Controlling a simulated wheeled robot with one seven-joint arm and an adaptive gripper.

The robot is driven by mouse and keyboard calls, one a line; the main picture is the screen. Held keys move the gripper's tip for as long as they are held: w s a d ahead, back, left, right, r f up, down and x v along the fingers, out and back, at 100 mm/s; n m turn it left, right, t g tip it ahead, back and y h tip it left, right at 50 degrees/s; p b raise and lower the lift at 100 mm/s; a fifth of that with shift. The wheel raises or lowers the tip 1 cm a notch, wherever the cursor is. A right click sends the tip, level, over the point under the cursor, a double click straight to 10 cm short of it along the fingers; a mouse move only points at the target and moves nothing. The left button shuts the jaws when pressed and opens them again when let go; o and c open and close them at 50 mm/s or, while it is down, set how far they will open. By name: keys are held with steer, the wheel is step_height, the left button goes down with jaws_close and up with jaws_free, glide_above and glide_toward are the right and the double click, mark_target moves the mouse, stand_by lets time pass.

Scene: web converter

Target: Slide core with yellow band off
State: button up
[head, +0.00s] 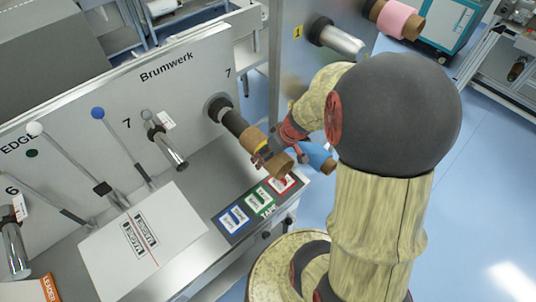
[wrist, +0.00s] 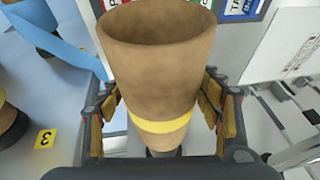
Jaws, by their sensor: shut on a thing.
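The brown cardboard core (head: 281,165) with the yellow band (head: 262,145) sits around the dark shaft (head: 233,122) that sticks out of the panel beside the 7. Its open end faces outward. In the wrist view the core (wrist: 158,60) fills the middle, with the yellow band (wrist: 163,124) around its narrower-looking lower part. My gripper (wrist: 162,108) has one finger on each side of the core, near the band, and is shut on it. In the head view my gripper (head: 270,148) is partly hidden by the core.
A control plate (head: 257,204) with blue, green and red fields lies below the core. A blue thing (head: 318,156) is close to my wrist. A silver shaft (head: 167,150) stands to the left. A pink-wrapped core (head: 397,19) is at the upper right.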

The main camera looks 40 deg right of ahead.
steer(key=shift+s+b, duration=0.5)
steer(key=shift+s, duration=0.25)
steer(key=shift+s+d+b, duration=0.1)
steer(key=shift+s+b, duration=0.75)
steer(key=shift+s, duration=1.1)
